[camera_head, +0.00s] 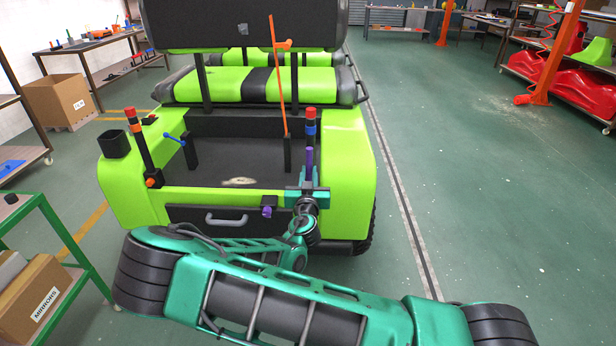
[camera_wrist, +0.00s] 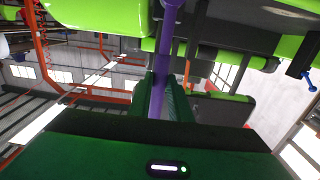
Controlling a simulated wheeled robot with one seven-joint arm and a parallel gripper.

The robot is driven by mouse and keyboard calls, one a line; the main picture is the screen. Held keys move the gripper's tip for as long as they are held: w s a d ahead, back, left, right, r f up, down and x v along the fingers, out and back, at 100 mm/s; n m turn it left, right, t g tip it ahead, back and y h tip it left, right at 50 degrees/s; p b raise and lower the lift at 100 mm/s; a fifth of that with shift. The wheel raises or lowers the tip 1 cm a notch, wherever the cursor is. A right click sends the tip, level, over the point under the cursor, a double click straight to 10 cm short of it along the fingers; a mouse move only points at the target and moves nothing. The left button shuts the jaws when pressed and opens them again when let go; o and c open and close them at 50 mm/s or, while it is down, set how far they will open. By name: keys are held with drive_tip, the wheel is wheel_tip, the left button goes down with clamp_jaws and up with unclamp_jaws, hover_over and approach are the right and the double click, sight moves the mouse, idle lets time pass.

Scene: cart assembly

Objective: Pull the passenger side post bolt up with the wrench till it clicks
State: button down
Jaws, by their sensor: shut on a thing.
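The green cart (camera_head: 348,160) stands in front of me with its rear bed facing me. A dark post with a red top and a blue band (camera_head: 311,128) stands at the bed's right rear corner. My gripper (camera_head: 308,186) is at the foot of this post, shut on a purple wrench (camera_head: 309,160). In the wrist view, the wrench shaft (camera_wrist: 168,50) runs between the two fingers (camera_wrist: 162,98). A small purple piece (camera_head: 267,211) shows left of my gripper; I cannot tell whether it belongs to the wrench. The post's bolt is not clearly visible.
A matching post with orange parts (camera_head: 138,140) stands at the left corner. A green rack (camera_head: 48,215) is at left. Floor to the right is clear.

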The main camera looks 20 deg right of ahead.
drive_tip(key=shift+x, duration=0.9)
drive_tip(key=shift+d, duration=0.1)
drive_tip(key=s+d+m, duration=0.2)
drive_tip(key=s+m, duration=0.2)
drive_tip(key=s, duration=0.2)
drive_tip(key=shift+s+f, duration=0.15)
drive_tip(key=shift+f, duration=0.2)
idle(0.7)
drive_tip(key=shift+d, duration=0.15)
